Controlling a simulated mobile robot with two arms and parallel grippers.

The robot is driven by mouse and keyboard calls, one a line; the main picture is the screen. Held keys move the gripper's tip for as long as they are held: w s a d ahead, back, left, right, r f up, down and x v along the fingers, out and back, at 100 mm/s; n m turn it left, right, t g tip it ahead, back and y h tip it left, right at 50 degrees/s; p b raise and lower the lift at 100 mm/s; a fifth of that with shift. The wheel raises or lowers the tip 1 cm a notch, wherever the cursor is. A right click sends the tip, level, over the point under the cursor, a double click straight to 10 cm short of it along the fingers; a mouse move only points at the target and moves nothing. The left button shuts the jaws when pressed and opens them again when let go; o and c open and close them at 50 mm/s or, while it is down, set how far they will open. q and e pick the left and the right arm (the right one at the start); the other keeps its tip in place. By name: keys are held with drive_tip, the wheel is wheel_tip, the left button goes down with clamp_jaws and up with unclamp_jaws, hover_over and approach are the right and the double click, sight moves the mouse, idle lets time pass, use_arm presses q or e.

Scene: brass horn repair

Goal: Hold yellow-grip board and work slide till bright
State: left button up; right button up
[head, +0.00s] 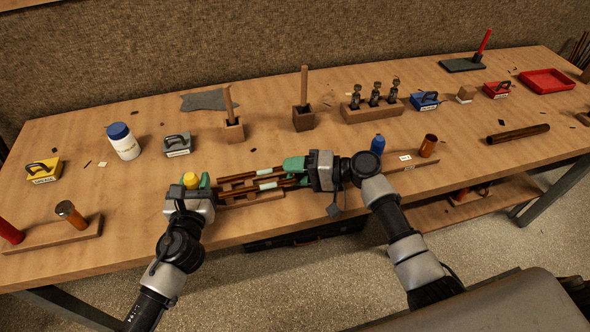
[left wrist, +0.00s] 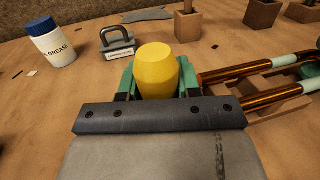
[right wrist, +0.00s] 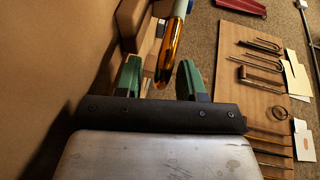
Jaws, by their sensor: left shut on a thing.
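The board (head: 258,196) is a low wooden cradle near the table's front edge. Its yellow grip (head: 191,180) stands upright at the left end. My left gripper (left wrist: 158,82) is shut on the yellow grip, with a green finger on each side. The slide (head: 237,186) has brown-gold brass tubes with pale green bands and lies along the board. My right gripper (head: 294,169) is at the slide's right end. In the right wrist view its green fingers (right wrist: 160,80) stand apart, with a shiny brass tube (right wrist: 168,50) beyond and between them. The slide's right end is partly hidden.
Behind the board stand a grease bottle (head: 123,142), a grey block (head: 177,145) and wooden post holders (head: 233,130), (head: 304,117). A yellow block (head: 43,171) is at far left. A small blue-capped bottle (head: 378,144) stands close to my right gripper. The table's front centre-right is fairly clear.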

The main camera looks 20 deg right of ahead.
clamp_jaws()
drive_tip(key=a, duration=0.3)
drive_tip(key=shift+a+f, duration=0.1)
drive_tip(key=shift+a, duration=0.3)
drive_tip(key=shift+o, duration=0.3)
unclamp_jaws()
drive_tip(key=v, duration=1.2)
